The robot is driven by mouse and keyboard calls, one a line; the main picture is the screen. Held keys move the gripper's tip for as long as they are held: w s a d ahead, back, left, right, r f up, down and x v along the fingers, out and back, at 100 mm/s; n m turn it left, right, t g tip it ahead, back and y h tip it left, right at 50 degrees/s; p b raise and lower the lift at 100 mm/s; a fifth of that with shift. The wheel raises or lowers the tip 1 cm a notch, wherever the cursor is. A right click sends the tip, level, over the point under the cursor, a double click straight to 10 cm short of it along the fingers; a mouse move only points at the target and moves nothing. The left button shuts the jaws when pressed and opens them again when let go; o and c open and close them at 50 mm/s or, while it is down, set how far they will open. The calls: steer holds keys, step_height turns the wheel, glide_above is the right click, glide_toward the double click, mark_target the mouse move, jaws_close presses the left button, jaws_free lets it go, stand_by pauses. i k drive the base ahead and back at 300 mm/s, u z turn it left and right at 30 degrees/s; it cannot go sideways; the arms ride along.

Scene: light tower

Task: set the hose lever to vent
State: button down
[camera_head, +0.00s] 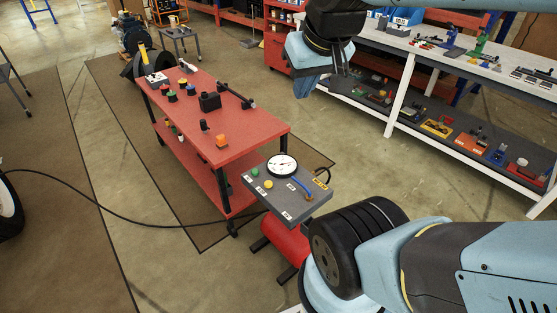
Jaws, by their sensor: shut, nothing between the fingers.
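A grey panel (272,201) on a red stand is in the middle of the head view. It carries a round white gauge (282,165), a green knob (255,173), a yellow knob (268,184) and several small labels too small to read. A thin blue lever-like part (301,185) slants across its right side, with a brownish end near the front. Which label it points to cannot be told. My gripper (306,88) hangs from my arm at the top, well above and apart from the panel. Its fingers look shut and empty, though they are small and dark.
A red cart (250,138) with small objects stands behind and left of the panel. A white-topped workbench (410,45) with a loaded lower shelf is at right. A black hose (120,212) crosses the floor to the panel. My large arm joint is close in front, right.

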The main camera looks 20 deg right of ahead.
mark_target(305, 188)
steer(key=u, duration=1.1)
steer(key=k, duration=1)
steer(key=z, duration=1.05)
steer(key=i, duration=1)
steer(key=z, duration=0.1)
